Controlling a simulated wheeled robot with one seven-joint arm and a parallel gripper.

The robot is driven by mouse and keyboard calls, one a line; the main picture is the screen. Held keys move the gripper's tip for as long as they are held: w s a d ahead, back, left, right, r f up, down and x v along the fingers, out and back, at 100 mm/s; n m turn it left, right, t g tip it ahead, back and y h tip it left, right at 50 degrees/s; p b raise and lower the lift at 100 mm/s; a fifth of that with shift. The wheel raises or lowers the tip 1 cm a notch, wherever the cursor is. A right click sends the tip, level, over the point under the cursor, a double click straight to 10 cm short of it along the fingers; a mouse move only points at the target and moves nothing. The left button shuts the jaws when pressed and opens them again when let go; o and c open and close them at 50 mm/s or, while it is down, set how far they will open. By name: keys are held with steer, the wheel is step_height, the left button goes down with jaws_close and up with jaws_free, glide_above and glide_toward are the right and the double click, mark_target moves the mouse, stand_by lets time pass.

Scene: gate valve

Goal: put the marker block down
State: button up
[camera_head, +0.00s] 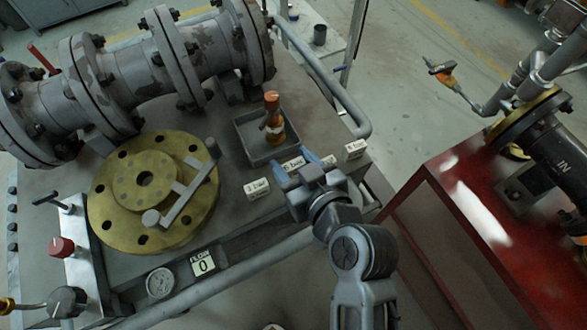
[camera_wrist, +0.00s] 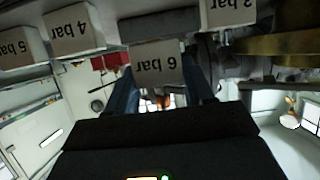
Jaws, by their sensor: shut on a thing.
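My gripper (camera_head: 297,164) is shut on a white marker block (camera_head: 293,163) at the right part of the grey bench top. In the wrist view the block (camera_wrist: 158,70) reads "6 bar" upside down, between the two blue fingers. I cannot tell whether its underside touches the bench. In the head view it is in line with other white blocks: one (camera_head: 256,188) to its left, one (camera_head: 327,160) just to its right, partly by a finger, and one (camera_head: 355,149) farther right. The wrist view shows a "4 bar" block (camera_wrist: 75,32) and a "5 bar" block (camera_wrist: 20,48).
A grey tray (camera_head: 243,146) holding an orange-handled part (camera_head: 272,118) lies just behind the blocks. A brass flange (camera_head: 110,220) with a bar handle is to the left. A large grey pipe (camera_head: 135,75) and a curved rail (camera_head: 325,78) bound the bench. A red cabinet (camera_head: 450,230) stands right.

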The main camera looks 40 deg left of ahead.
mark_target(293, 174)
steer(key=shift+f, duration=2.05)
steer(key=shift+f, duration=0.2)
steer(key=o, duration=0.7)
steer(key=shift+r, duration=0.1)
steer(key=shift+o, duration=0.2)
steer(key=shift+r, duration=0.25)
steer(key=b+v, duration=0.1)
steer(key=v, duration=1.1)
steer(key=shift+f, duration=0.15)
